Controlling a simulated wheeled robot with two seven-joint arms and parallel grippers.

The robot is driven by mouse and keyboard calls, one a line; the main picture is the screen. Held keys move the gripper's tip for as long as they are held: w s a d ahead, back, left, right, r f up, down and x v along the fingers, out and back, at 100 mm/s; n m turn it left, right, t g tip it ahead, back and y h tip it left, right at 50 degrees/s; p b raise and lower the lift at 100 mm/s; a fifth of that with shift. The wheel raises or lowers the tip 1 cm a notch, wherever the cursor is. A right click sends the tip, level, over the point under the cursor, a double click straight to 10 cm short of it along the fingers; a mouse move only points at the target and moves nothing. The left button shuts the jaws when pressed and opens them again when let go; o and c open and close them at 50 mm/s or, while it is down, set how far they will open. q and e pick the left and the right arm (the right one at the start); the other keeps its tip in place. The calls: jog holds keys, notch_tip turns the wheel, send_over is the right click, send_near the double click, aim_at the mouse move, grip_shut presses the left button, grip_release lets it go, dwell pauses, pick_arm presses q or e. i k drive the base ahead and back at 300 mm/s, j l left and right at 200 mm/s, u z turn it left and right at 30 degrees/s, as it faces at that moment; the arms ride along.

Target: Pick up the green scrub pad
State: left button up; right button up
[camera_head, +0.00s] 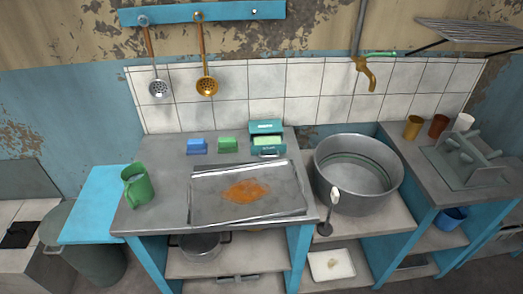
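A small green block that looks like the green scrub pad (228,145) lies flat on the grey counter (165,175), near its back edge. A similar blue pad (197,146) lies just to its left, with a gap between them. To its right stands an open teal box (266,128) with something pale green inside. Neither of my grippers shows in this view, so nothing is seen touching the green pad.
A metal tray (205,207) with an orange-brown stain lies in front of the pads.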

aim_at(227, 145)
jog(key=i+j+z, duration=0.25)
jog(key=z, duration=0.15)
jog(key=i+j+z, duration=0.2)
jog(key=j+z, duration=0.25)
